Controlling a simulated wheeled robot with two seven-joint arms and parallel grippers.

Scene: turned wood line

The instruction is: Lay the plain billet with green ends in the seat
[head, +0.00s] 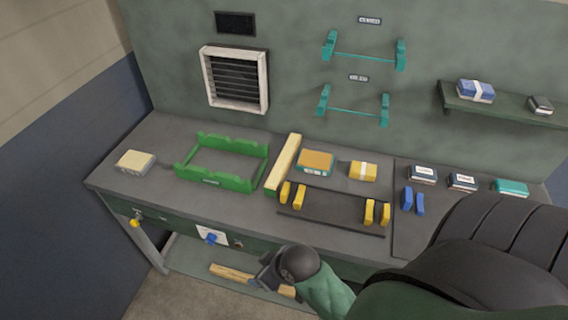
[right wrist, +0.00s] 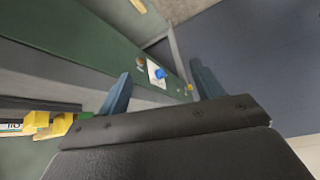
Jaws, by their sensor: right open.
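A plain light wood billet (head: 230,272) lies on the low shelf under the bench in the head view. My right gripper hides its middle, and I cannot make out green ends. A pale yellow bar (head: 284,163) lies on the bench top. Left of it stands a green frame with notched sides (head: 237,183); I cannot tell if this is the seat. My right gripper (head: 262,279) is in front of the bench, over the billet in the picture. In the right wrist view its fingers (right wrist: 162,80) are apart with nothing between them. My left gripper is not in view.
A dark board (head: 330,215) with yellow upright blocks and blue blocks (head: 413,200) are right on the bench. Small boxes stand behind. Teal brackets (head: 363,56) hang on the wall. A blue knob (head: 211,238) and yellow knob (head: 135,222) sit on the bench front.

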